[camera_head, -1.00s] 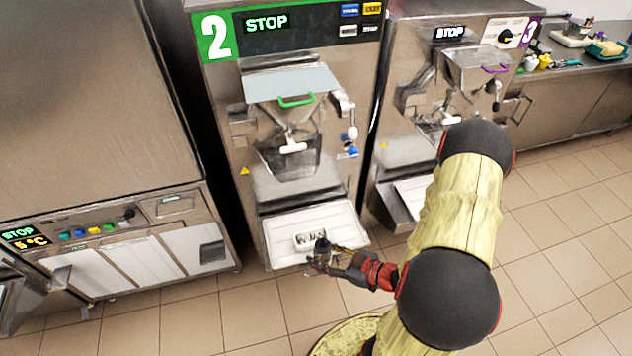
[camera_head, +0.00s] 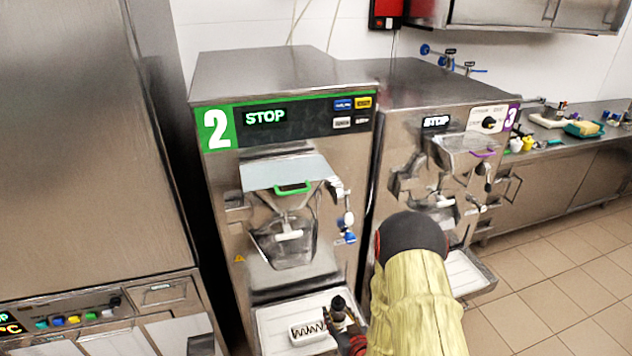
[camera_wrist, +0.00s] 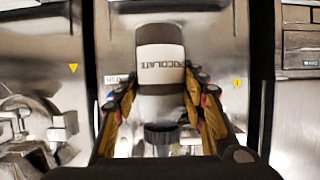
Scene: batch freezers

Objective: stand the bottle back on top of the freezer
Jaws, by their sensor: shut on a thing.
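My gripper (camera_head: 345,325) is low in front of freezer 2 (camera_head: 275,75), by its white drip tray (camera_head: 268,318). It is shut on a dark bottle (camera_head: 338,304), whose top shows above the fingers. In the wrist view the bottle (camera_wrist: 160,58) is brown with a white label reading "…OCOLATE", held between the two fingers (camera_wrist: 158,110). The label lettering appears upside down there. The flat steel top of freezer 2 is visible and bare, well above my gripper.
Freezer 3 (camera_head: 440,90) stands close on the right, a tall steel cabinet (camera_head: 85,130) on the left. The freezer's green handle (camera_head: 292,188) and spout project forward above my gripper.

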